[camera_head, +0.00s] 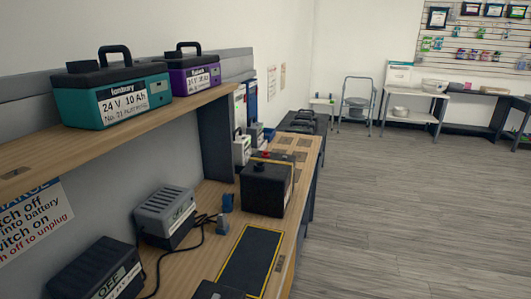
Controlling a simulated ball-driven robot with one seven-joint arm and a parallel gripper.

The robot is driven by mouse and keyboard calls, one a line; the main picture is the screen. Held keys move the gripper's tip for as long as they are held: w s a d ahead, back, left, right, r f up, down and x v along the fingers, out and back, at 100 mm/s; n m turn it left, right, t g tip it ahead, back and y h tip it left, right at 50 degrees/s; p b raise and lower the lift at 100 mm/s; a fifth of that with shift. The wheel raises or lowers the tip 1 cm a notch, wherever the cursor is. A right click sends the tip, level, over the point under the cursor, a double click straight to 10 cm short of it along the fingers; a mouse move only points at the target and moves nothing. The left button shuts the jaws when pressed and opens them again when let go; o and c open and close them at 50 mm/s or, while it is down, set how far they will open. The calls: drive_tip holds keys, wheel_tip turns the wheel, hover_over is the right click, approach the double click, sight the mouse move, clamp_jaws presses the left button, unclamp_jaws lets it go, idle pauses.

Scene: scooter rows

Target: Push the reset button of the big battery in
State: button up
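A big black box-shaped battery (264,190) stands upright on the wooden workbench, right of the picture's centre-left. A small red part (265,154) shows at its top; I cannot tell for sure whether it is the reset button. A teal battery (115,100) with a "24 V 10 Ah" label and a black handle sits on the upper shelf. A purple battery (195,78) sits behind it. My gripper is not in view.
A yellow-edged dark mat (250,262) lies before the black battery. The shelf (140,130) overhangs the bench. The floor (410,210) at right is clear.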

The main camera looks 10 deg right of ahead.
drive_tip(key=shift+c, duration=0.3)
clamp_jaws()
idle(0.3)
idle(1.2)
